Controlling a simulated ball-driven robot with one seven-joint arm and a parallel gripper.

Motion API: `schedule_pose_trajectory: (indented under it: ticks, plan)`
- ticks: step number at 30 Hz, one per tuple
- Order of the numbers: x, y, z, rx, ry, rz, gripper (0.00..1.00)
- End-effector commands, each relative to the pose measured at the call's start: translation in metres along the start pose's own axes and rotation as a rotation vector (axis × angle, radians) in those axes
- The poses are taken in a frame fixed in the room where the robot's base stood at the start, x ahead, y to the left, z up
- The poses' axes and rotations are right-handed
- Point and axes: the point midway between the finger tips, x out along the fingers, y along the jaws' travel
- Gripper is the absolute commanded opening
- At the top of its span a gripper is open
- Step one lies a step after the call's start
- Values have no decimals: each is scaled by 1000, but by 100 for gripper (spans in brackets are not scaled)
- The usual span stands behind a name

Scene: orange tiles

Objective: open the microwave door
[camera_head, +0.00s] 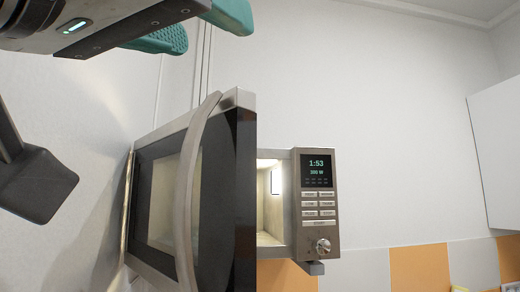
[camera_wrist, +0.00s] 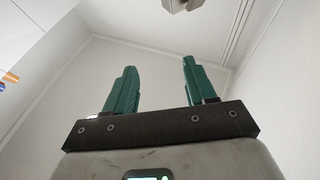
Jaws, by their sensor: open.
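The microwave (camera_head: 320,190) stands in the middle of the head view, with its lit display and buttons on the right. Its door (camera_head: 245,190) is swung open towards me, showing the lit cavity between door and panel. The curved silver handle (camera_head: 186,190) runs up the door's outer face. My gripper (camera_head: 200,25) is at the top left of the head view, above the door and apart from the handle. In the wrist view, the teal fingers of my gripper (camera_wrist: 158,85) are spread with nothing between them. The microwave does not show in the wrist view.
A white cabinet (camera_head: 497,150) is on the wall at the right. Orange and white tiles (camera_head: 420,268) run along the lower wall. The wall above the microwave is bare. The wrist view shows mostly ceiling and upper walls, with a fixture (camera_wrist: 182,4) at the top.

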Motion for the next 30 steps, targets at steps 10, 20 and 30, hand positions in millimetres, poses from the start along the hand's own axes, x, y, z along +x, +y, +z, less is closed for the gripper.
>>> schedule_pose_trajectory:
  ticks: [10, 20, 30]
  plan:
    - [-12, 14, -16, -1, -1, -1, 55]
    - [-12, 14, -16, -1, 0, 0, 43]
    - [30, 14, 5, -235, 152, 36, 10]
